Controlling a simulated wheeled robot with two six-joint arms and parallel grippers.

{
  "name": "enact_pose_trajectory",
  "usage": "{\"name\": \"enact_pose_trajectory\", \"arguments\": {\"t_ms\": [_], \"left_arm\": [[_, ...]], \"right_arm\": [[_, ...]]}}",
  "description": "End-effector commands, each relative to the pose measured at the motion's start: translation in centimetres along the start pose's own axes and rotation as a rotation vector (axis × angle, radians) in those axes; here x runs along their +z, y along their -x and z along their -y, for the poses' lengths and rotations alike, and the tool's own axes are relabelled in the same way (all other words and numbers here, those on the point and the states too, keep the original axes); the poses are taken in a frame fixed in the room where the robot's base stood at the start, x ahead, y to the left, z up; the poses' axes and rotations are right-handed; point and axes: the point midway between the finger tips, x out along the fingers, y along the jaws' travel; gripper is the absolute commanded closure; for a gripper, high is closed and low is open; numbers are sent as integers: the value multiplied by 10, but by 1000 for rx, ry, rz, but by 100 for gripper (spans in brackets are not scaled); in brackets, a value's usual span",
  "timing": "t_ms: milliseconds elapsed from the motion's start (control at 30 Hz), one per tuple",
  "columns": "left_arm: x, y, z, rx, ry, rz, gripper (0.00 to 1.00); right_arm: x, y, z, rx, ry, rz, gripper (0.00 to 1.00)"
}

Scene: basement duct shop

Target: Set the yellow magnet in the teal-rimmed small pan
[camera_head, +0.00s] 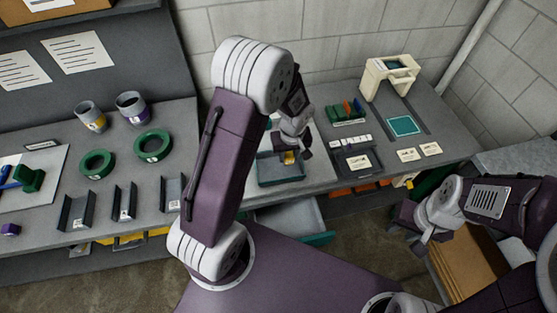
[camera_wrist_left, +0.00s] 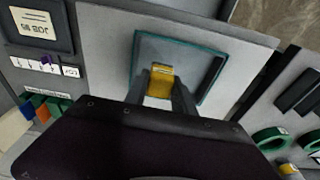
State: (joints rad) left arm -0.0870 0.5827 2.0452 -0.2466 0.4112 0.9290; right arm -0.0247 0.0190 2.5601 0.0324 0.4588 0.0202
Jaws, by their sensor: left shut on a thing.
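The yellow magnet (camera_head: 290,157) is between the fingers of my left gripper (camera_head: 294,155). In the left wrist view the magnet (camera_wrist_left: 160,83) sits between the two dark fingertips (camera_wrist_left: 161,85), which are shut on it. The teal-rimmed small pan (camera_head: 265,183) is on the bench below the left gripper. In the left wrist view its rim (camera_wrist_left: 214,72) surrounds the magnet, which appears over the pan's inside. I cannot tell whether the magnet touches the pan floor. My left arm hides part of the pan in the head view. My right gripper (camera_head: 420,243) hangs off the bench at the right; its finger opening is unclear.
Right of the pan stand a dark labelled tray (camera_head: 357,160), a rack of coloured pieces (camera_head: 347,112) and a cream press-like frame (camera_head: 389,75). Green rings (camera_head: 153,146), dark channels (camera_head: 125,202) and two cups (camera_head: 131,108) are at the left. An open drawer (camera_head: 290,220) juts below.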

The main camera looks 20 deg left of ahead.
Motion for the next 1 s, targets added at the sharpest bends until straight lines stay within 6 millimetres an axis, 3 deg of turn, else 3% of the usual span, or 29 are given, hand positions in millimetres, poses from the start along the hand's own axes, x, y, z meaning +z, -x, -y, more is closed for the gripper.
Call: {"name": "enact_pose_trajectory", "arguments": {"t_ms": [100, 200, 367, 567, 1000], "left_arm": [[-10, -14, 21, -2, 4, 2, 100], [-14, -21, 28, 1, 1, 0, 100], [-14, -28, 30, 0, -1, 1, 100], [-9, -61, 29, 1, -2, 0, 100], [-8, -68, 28, 2, -1, -2, 100]], "right_arm": [[-1, 8, 0, 0, 0, 0, 65], [-1, 8, 0, 0, 0, 0, 65], [-1, 8, 0, 0, 0, 0, 65], [0, 5, 0, 0, 0, 0, 65], [0, -2, 0, 0, 0, 0, 65]]}}
